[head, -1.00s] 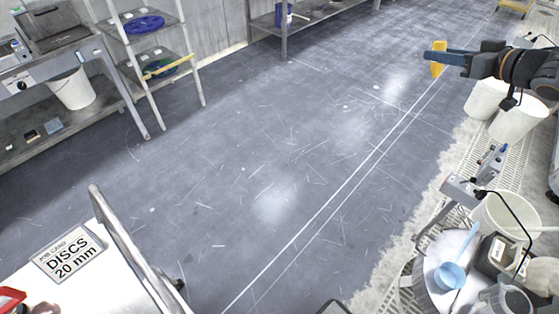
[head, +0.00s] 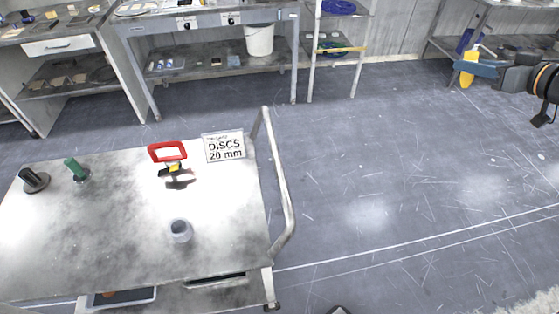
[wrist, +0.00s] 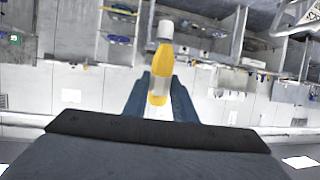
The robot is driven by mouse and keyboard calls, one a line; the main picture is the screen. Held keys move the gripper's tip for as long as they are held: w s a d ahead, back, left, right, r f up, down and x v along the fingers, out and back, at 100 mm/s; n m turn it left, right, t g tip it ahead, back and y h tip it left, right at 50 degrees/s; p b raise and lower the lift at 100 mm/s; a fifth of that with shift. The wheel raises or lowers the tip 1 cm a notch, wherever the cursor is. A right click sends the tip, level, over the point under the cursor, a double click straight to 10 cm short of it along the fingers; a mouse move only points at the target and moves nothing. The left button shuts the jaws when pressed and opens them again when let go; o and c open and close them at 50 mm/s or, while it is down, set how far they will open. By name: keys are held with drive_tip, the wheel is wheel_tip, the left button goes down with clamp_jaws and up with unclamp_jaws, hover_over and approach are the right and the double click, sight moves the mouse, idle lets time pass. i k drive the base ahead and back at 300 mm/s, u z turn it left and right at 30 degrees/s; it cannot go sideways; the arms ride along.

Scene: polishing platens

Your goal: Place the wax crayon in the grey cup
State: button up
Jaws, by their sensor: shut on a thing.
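My gripper (head: 472,68) is at the upper right of the head view, over the floor and well to the right of the cart. Its blue fingers are shut on a yellow stick, the wax crayon (head: 467,79). In the wrist view the crayon (wrist: 162,62) stands between the fingers (wrist: 160,88), with a pale band and a whitish end pointing away from the gripper. The small grey cup (head: 180,234) stands upright on the cart top, near its front right. Its opening faces up; its inside is hard to make out.
Open floor (head: 370,160) lies between cart and gripper.

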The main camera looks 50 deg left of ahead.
sight(182, 232)
drive_tip(key=k, duration=1.45)
drive_tip(key=u, duration=1.05)
